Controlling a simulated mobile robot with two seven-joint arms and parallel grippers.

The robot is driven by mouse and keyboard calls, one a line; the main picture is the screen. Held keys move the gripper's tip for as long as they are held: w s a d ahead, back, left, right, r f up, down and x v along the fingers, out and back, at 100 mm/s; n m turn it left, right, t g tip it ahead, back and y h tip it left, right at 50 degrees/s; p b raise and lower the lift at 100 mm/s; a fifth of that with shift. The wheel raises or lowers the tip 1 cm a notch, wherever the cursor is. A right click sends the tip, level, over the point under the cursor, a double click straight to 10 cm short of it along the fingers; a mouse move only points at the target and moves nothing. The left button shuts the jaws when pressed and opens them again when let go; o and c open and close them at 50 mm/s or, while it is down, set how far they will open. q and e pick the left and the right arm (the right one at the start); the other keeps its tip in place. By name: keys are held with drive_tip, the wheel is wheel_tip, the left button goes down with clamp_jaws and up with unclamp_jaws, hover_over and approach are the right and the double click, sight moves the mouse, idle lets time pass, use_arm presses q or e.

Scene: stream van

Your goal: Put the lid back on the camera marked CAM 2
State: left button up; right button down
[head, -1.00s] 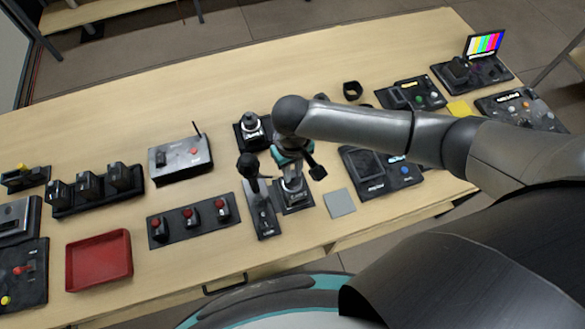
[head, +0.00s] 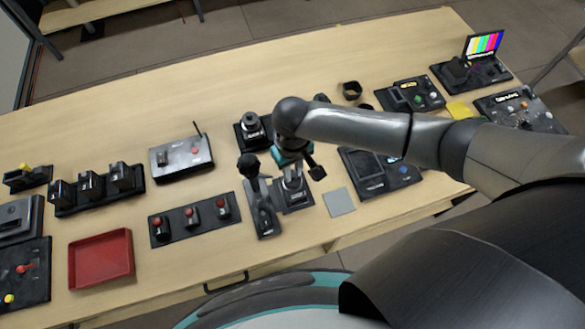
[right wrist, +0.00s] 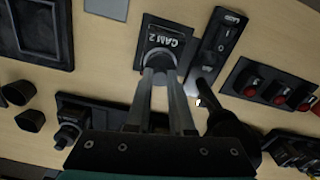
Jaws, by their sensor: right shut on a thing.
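The camera marked CAM 2 (head: 293,193) stands on a black base plate near the middle of the table. Its label plate (right wrist: 163,39) shows upside down in the right wrist view. My right gripper (right wrist: 160,68) is directly over it, fingers pointing down, shut on a small dark round piece (right wrist: 160,58) that looks like the lid. The fingers hide most of this piece, so I cannot tell whether it touches the camera's top. In the head view the right gripper (head: 293,172) is partly hidden by my arm. My left gripper is not in view.
Another camera (head: 251,128) stands behind. A black cup (head: 351,89) lies at the back. A grey pad (head: 339,202) and a control panel (head: 382,172) are to the right.

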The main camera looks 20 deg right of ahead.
drive_tip(key=shift+c, duration=1.1)
unclamp_jaws()
wheel_tip(320, 180, up, 3)
drive_tip(key=p, duration=0.2)
drive_tip(key=shift+f+p, duration=0.2)
drive_tip(key=shift+p, duration=0.15)
drive_tip(key=shift+w+r, duration=0.1)
drive_tip(key=shift+r, duration=2.1)
clamp_jaws()
